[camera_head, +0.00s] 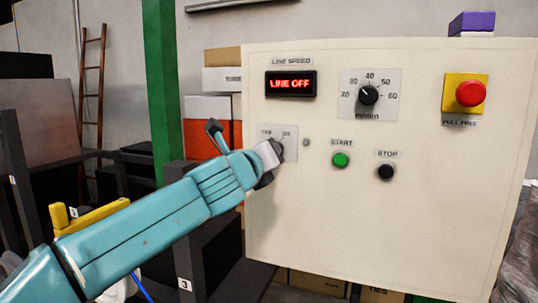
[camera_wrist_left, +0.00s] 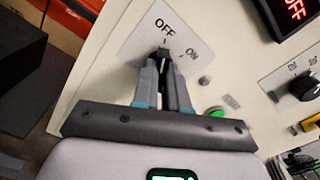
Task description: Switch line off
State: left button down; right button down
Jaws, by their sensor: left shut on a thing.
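The OFF/ON selector switch (camera_wrist_left: 163,51) is a small dark knob on a pale square plate (camera_wrist_left: 192,48) of the cream control panel (camera_head: 420,210). My left gripper (camera_wrist_left: 165,66) is shut on this knob, with its fingers straight out to the plate. In the wrist view the knob seems to point at the OFF label. In the head view my left gripper (camera_head: 272,156) covers much of the switch. The display (camera_head: 291,84) above it glows red with "LINE OFF". My right gripper is not in view.
The panel also carries a speed dial (camera_head: 368,95), a green START button (camera_head: 341,160), a black STOP button (camera_head: 386,172) and a red emergency button (camera_head: 470,94). The START button is close to the right of my fingers. Boxes (camera_head: 208,107) stand behind the panel's left edge.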

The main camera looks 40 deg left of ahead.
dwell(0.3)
pick_arm(q)
jog(key=c, duration=1.2)
grip_release()
jog(key=shift+o, duration=0.2)
jog(key=b+v, duration=0.3)
jog(key=v, duration=1.3)
jog(key=shift+s+d, duration=0.15)
jog(key=shift+s, duration=0.05)
